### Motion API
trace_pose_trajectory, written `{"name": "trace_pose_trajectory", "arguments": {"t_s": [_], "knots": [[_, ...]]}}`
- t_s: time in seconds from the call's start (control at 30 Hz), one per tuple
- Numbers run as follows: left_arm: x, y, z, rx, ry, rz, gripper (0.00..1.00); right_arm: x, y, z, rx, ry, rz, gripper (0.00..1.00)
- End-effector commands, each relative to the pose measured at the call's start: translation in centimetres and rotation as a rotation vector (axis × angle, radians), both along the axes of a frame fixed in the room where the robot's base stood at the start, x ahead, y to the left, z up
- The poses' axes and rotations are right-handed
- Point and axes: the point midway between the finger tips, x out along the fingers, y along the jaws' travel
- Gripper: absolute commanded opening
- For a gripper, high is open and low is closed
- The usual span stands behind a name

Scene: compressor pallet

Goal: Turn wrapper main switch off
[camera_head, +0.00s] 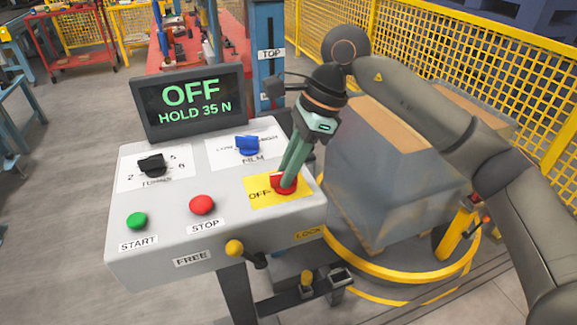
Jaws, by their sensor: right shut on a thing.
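The red main switch (283,184) sits on a yellow plate (262,203) marked OFF at the right of the grey control panel (170,247). My right gripper (287,180) reaches down from the upper right, its green fingers shut on the red switch knob. The fingers hide part of the knob and plate, and the knob's exact angle is hard to tell. The display (188,103) above the panel reads OFF and HOLD 35 N in green. My left gripper is not in view.
The panel also carries a black knob (152,165), a blue knob (247,145), a green START button (137,221), a red STOP button (202,205) and a yellow-tipped lever (235,247). A wrapped load (385,180) stands on the right by yellow fencing (440,50).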

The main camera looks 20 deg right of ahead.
Motion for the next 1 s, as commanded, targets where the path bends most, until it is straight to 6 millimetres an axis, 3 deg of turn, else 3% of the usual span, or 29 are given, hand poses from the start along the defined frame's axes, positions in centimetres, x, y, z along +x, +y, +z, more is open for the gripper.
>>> {"name": "trace_pose_trajectory", "arguments": {"t_s": [0.3,0.8,0.83,1.0], "knots": [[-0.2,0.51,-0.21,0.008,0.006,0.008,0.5,0.12,-0.05,0.1,-0.001,-0.002,0.106,0.0],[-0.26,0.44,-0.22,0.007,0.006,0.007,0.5,0.1,-0.04,0.07,-0.001,-0.003,0.125,0.0],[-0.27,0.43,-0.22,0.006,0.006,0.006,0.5,0.1,-0.04,0.07,-0.001,-0.003,0.125,0.2],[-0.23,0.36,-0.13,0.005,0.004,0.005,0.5,0.1,-0.04,0.05,-0.001,-0.002,0.125,0.39]]}}
